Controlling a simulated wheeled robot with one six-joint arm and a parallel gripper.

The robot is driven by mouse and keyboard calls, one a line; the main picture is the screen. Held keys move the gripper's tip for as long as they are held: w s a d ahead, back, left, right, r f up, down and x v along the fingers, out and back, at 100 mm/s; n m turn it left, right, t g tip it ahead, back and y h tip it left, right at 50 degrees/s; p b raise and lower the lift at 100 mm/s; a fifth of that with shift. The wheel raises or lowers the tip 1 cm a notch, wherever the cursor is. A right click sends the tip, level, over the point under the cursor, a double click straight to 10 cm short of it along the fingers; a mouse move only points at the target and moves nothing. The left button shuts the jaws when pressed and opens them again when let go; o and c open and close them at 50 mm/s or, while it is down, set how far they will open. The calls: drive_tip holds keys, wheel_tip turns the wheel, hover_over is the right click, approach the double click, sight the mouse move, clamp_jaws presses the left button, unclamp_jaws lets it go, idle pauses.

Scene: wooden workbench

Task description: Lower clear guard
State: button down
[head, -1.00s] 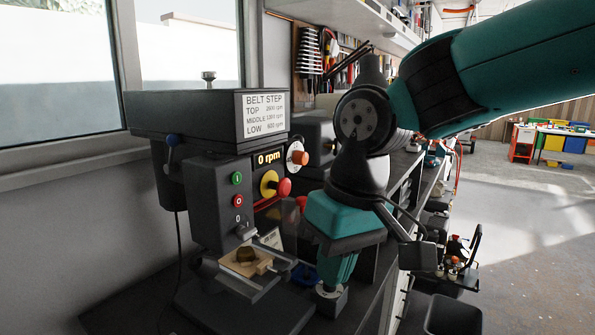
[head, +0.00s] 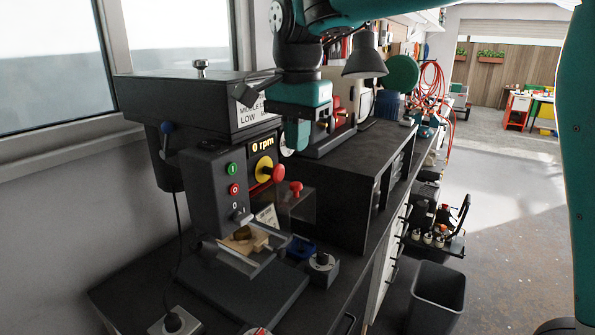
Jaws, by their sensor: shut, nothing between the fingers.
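The drill press (head: 215,185) stands on the bench at left, its display reading 0 rpm. The clear guard (head: 302,208) seems to be the faint see-through panel at the right of the press head, beside a red knob (head: 296,187); its exact edges are hard to tell. A wooden workpiece (head: 243,236) lies on the press table below the chuck. My gripper (head: 297,140) points down, above and apart from the red knob and guard, near the yellow hub with its red handle (head: 279,174). It is shut and empty.
A blue item (head: 300,248) and a dark block with a round top (head: 322,268) sit right of the press table. A dark raised cabinet (head: 350,185) stands behind. A bin (head: 437,298) is on the floor at right. The bench front is mostly clear.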

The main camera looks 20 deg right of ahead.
sight(297, 184)
wheel_tip(297, 184, down, 6)
drive_tip(key=shift+w+f+p, duration=0.1)
drive_tip(key=shift+w+p, duration=0.05)
drive_tip(key=shift+p, duration=0.8)
drive_tip(key=shift+f, duration=0.25)
